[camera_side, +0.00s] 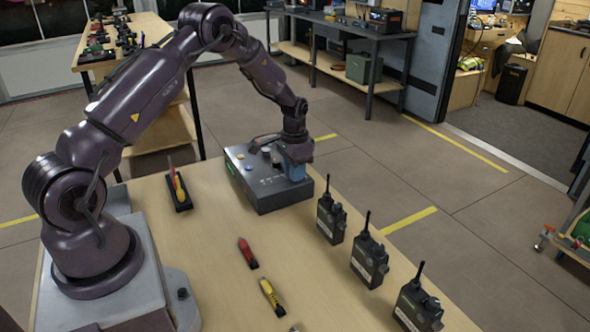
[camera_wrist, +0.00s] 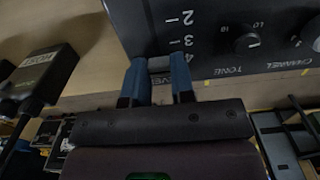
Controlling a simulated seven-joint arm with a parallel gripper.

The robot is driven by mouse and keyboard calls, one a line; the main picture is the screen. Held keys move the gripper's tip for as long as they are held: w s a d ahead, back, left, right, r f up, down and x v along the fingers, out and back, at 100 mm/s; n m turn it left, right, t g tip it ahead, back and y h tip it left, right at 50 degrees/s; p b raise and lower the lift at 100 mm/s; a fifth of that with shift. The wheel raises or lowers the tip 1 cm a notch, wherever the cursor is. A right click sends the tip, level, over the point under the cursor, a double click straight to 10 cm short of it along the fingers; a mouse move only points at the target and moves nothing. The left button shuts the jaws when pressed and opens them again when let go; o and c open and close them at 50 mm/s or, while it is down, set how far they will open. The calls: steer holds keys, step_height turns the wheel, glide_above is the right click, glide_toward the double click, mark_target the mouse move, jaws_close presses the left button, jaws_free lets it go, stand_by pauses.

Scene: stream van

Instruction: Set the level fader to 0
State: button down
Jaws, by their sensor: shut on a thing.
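The dark control box (camera_side: 268,190) sits at the far end of the wooden table in the side view. In the wrist view its panel (camera_wrist: 215,30) fills the top and bears a scale with 2, 3 and 4 beside a slot. My gripper (camera_side: 297,154) is low over the right part of the box. In the wrist view its two blue fingers (camera_wrist: 159,68) are shut on the grey level fader cap (camera_wrist: 159,64), which is mostly hidden between them. The cap is near the 4 end of the visible marks; 0 is out of view.
A tone knob (camera_wrist: 247,41) is right of the fingers. Several radios with antennas (camera_side: 331,218) stand along the table's right side. A red tool (camera_side: 247,252), a yellow tool (camera_side: 271,296) and a black holder (camera_side: 180,195) lie on the table. The middle between is clear.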

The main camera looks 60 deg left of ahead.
mark_target(265, 187)
steer(key=s, duration=0.8)
steer(key=shift+s, duration=0.25)
steer(key=c, duration=1)
jaws_free()
steer(key=shift+o, duration=0.2)
steer(key=shift+w, duration=0.1)
steer(key=shift+r, duration=0.2)
step_height(265, 187, up, 13)
steer(key=shift+f, duration=0.15)
